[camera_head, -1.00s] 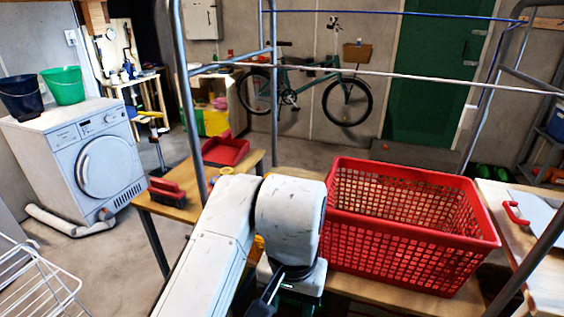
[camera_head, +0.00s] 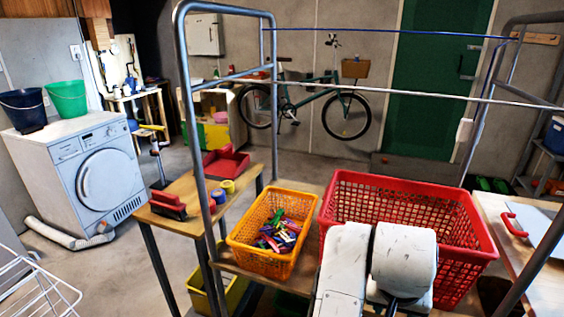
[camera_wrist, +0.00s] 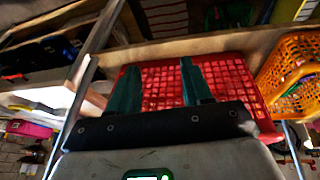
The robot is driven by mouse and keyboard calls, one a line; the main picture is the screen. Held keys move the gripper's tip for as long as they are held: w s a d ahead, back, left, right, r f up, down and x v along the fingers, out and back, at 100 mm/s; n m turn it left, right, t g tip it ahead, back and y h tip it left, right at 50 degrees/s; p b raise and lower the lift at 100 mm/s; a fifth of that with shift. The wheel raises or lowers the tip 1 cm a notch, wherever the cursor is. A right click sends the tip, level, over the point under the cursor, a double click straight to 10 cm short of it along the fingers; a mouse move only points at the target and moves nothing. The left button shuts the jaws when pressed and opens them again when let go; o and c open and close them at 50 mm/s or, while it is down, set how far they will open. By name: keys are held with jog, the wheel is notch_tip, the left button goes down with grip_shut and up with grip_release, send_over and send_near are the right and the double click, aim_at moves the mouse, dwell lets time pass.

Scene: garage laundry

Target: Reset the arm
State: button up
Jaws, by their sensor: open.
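My arm (camera_head: 345,265) shows at the bottom centre-right of the head view, in front of the red basket (camera_head: 340,195). The arm hides part of that basket's near side. My gripper (camera_wrist: 160,72) shows in the wrist view as two green fingers, apart with nothing between them. The red basket (camera_wrist: 235,75) lies beyond the fingers there, and the orange basket (camera_wrist: 290,75) is at the right edge. The gripper's fingers cannot be made out in the head view.
The orange basket (camera_head: 250,258) holds several coloured clothespins. A metal rack frame (camera_head: 192,130) with lines stands around the baskets. A wooden bench (camera_head: 182,222) carries a brush (camera_head: 168,203) and a red dustpan (camera_head: 226,165). A white worktop (camera_head: 545,225) is at right. Floor at left is partly clear.

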jog(key=s+d+f+n+h, duration=0.1)
jog(key=s+d+f, duration=0.4)
jog(key=d, duration=0.2)
jog(key=s+d+f+n, duration=0.1)
jog(key=s+d+f, duration=0.3)
jog(key=s+d, duration=0.15)
jog(key=s+a+f+n+g+y, duration=0.1)
jog(key=s+a+f+y, duration=0.1)
jog(key=s+f, duration=0.3)
jog(key=s+a+f+n+g+y, duration=0.1)
jog(key=s+a+f, duration=0.3)
jog(key=s, duration=0.8)
jog(key=shift+s+f+y, duration=0.25)
jog(key=shift+f+y, duration=0.15)
jog(key=shift+f, duration=0.5)
jog(key=shift+d, duration=0.1)
